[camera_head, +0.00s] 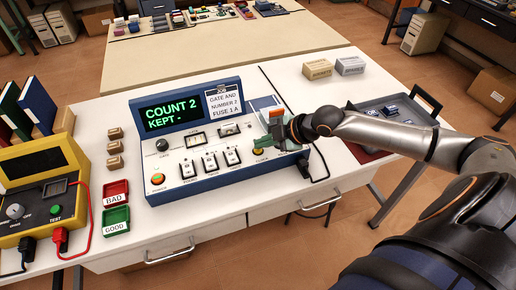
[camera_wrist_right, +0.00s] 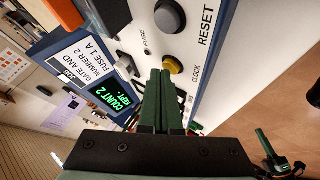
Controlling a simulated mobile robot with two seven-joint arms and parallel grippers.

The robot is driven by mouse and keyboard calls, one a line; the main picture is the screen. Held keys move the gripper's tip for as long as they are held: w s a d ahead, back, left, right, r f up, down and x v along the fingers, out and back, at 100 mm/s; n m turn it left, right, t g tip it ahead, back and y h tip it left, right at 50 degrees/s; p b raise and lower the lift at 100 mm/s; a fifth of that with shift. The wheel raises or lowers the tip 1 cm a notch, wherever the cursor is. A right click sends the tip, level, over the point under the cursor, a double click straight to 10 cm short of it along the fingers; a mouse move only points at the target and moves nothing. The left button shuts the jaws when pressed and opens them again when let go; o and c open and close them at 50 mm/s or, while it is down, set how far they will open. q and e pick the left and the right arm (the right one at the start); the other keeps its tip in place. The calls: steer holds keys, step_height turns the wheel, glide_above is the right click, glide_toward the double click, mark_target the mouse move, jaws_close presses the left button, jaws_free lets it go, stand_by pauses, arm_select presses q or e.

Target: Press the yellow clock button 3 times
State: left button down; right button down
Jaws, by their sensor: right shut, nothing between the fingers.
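The yellow clock button (camera_head: 258,151) is at the lower right of the sloped white panel of the blue console (camera_head: 203,187). It also shows in the right wrist view (camera_wrist_right: 175,65), beside the CLOCK label. The console's screen (camera_head: 169,113) reads "COUNT 2" and "KEPT -". My right gripper (camera_head: 272,141) is shut and empty, its green fingers pointing at the panel. In the right wrist view its fingertips (camera_wrist_right: 160,74) are right by the yellow button and overlap its edge; I cannot tell whether they touch.
A dark button (camera_wrist_right: 170,16) is by the RESET label. BAD (camera_head: 116,189) and GOOD (camera_head: 116,217) trays and a yellow tester (camera_head: 42,190) stand left. A dark tray (camera_head: 377,108) lies right.

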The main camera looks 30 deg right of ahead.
steer(key=shift+f, duration=0.35)
steer(key=shift+r, duration=0.1)
stand_by(0.4)
steer(key=shift+r+p, duration=0.9)
steer(key=shift+p, duration=0.15)
step_height(320, 180, up, 5)
steer(key=p, duration=0.4)
steer(key=shift+p, duration=0.3)
